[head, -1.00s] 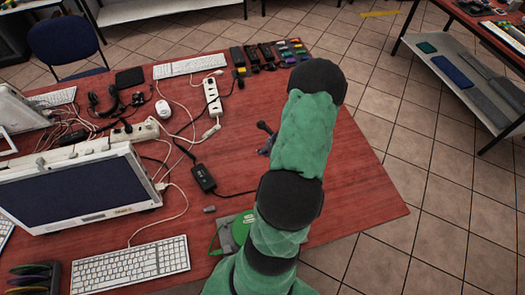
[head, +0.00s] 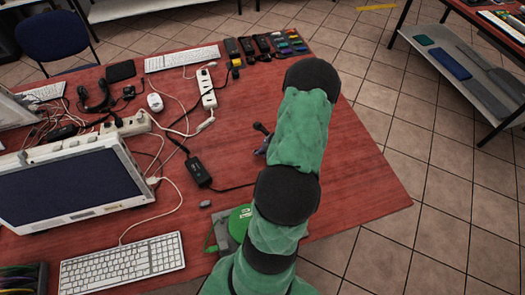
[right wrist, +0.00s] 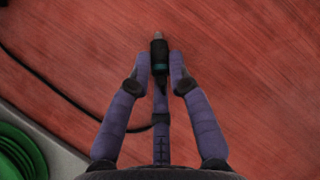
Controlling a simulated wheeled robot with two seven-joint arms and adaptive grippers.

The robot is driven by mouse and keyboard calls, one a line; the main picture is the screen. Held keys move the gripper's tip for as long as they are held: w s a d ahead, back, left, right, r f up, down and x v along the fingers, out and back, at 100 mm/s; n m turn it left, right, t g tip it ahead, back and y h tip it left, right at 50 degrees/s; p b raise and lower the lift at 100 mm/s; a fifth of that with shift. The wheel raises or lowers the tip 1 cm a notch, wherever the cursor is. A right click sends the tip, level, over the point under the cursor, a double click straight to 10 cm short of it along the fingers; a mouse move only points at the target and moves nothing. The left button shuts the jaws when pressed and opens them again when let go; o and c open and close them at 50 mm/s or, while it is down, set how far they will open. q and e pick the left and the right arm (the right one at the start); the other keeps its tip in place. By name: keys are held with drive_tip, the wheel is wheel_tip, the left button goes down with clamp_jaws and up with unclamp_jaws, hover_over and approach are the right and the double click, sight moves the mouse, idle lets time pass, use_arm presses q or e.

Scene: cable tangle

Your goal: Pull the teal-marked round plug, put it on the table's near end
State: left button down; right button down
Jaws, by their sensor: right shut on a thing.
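The tip points away from the gripper, over bare red table. In the head view the right gripper (head: 264,144) is partly hidden behind my green-sleeved arm, and the dark plug (head: 259,127) sticks out beside it. I cannot tell whether the plug touches the table. My left gripper is not in view.
A black cable runs from a power brick (head: 197,172) towards my right arm. A green coil (head: 238,222) lies near the table's front edge. A white power strip (head: 207,89), monitor (head: 75,185) and keyboard (head: 122,265) stand left. The red table's right part (head: 360,190) is clear.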

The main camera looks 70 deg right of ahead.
drive_tip(key=shift+f, duration=0.25)
drive_tip(key=c, duration=1.1)
unclamp_jaws()
drive_tip(key=shift+o, duration=0.2)
drive_tip(key=v, duration=1.2)
drive_tip(key=shift+r, duration=0.1)
